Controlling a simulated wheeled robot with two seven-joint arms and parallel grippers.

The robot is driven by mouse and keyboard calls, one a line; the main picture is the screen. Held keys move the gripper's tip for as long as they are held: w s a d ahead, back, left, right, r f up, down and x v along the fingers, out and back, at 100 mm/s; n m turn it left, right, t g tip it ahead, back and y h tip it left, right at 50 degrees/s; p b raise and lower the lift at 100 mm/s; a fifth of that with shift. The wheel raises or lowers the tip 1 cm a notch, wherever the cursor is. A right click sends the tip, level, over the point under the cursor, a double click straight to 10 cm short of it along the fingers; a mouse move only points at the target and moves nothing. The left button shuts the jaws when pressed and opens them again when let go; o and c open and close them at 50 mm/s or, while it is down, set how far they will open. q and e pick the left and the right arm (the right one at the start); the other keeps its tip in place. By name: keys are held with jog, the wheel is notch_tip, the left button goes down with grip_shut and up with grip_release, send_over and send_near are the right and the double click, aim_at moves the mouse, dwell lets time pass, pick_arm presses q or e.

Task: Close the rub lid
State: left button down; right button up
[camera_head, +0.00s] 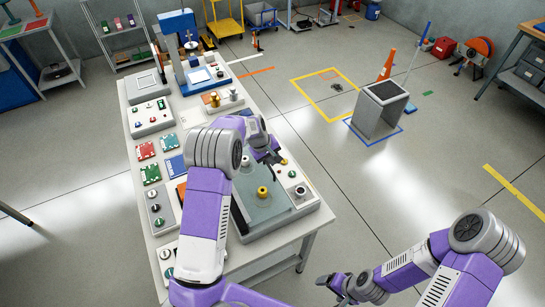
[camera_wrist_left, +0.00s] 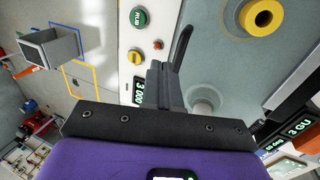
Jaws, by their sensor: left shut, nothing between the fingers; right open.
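The rub machine (camera_head: 308,203) is a pale unit at the near right end of the table, with a grey-green see-through panel (camera_head: 262,211) and a yellow knob (camera_head: 262,192) in it. In the left wrist view the panel (camera_wrist_left: 225,65) lies beside a strip with a green RUB button (camera_wrist_left: 138,17) and a 3 000 display. I cannot tell how far the lid is open. My left gripper (camera_head: 270,158) is shut and empty above the far part of the machine; my forearm hides its left side. My right gripper (camera_head: 337,286) is open, low over the floor, right of the table.
Coloured sample cards (camera_head: 151,173) and a control box (camera_head: 151,117) occupy the table's left side. A blue press (camera_head: 180,45) stands at the far end. Open floor lies right of the table.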

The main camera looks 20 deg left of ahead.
pick_arm(q)
jog(key=shift+w+f, duration=0.15)
jog(key=shift+f, duration=0.55)
jog(key=shift+d+f, duration=0.1)
jog(key=shift+w, duration=0.1)
notch_tip(320, 180, up, 14)
jog(key=w+d+p, duration=0.1)
jog(key=w, duration=0.1)
jog(key=shift+d, duration=0.4)
jog(key=shift+s+f, duration=0.1)
jog(key=shift+f, duration=0.05)
